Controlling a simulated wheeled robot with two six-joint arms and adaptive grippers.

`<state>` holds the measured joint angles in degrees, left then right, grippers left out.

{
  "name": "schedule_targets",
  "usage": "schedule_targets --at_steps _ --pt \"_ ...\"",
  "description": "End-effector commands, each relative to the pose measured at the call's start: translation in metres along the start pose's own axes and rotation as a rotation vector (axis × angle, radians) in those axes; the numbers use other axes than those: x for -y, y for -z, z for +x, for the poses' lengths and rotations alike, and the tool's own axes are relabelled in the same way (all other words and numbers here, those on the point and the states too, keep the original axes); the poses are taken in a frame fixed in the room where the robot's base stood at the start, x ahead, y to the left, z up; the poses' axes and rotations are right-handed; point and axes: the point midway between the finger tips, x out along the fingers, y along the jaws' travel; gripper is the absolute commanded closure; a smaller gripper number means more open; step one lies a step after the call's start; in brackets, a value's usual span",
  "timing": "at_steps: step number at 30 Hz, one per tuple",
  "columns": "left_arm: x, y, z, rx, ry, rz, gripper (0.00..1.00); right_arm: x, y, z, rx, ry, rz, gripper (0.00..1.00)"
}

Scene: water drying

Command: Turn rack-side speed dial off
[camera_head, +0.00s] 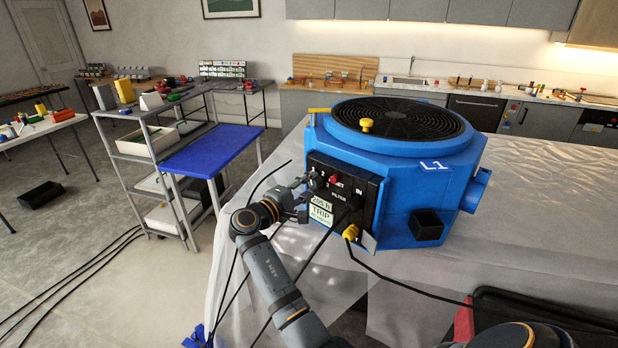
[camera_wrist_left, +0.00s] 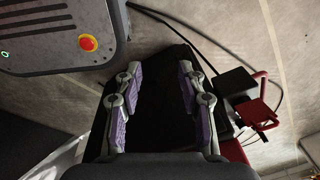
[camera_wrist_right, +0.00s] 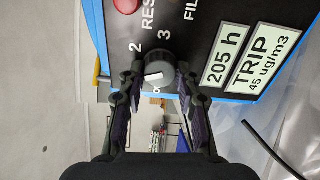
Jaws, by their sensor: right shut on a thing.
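The blue air machine (camera_head: 400,190) stands on the covered table, with a black control panel (camera_head: 342,192) on its left-facing side. The dark round speed dial (camera_wrist_right: 157,68) sits on this panel beside the printed figures 2 and 3, with a white mark on its face. I cannot tell exactly which figure the mark points to. My right gripper (camera_wrist_right: 160,72) is shut on the dial, a finger on each side. In the head view the right gripper (camera_head: 302,190) partly hides the dial. My left gripper (camera_wrist_left: 158,78) is open and empty, away from the panel.
A red button (camera_wrist_right: 126,5) and 205 h and TRIP labels (camera_wrist_right: 250,62) are near the dial. A yellow plug (camera_head: 350,232) with a black cable is below the panel. A blue-topped side table (camera_head: 213,150) and grey shelf rack (camera_head: 150,150) stand left.

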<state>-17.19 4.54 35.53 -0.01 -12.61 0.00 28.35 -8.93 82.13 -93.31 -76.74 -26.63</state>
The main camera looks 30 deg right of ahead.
Motion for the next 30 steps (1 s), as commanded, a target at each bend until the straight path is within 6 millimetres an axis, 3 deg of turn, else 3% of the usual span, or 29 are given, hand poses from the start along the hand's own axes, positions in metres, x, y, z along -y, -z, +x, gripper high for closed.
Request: schedule_targets --at_steps 1,30 --pt "0.001 0.001 -0.01 0.0 0.0 0.0 0.6 -0.005 0.0 0.0 -0.001 -0.001 -0.046 0.98" --pt "0.009 0.01 -0.105 0.0 0.001 0.0 0.6 -0.001 -0.002 0.0 0.0 0.0 -0.947 0.98"
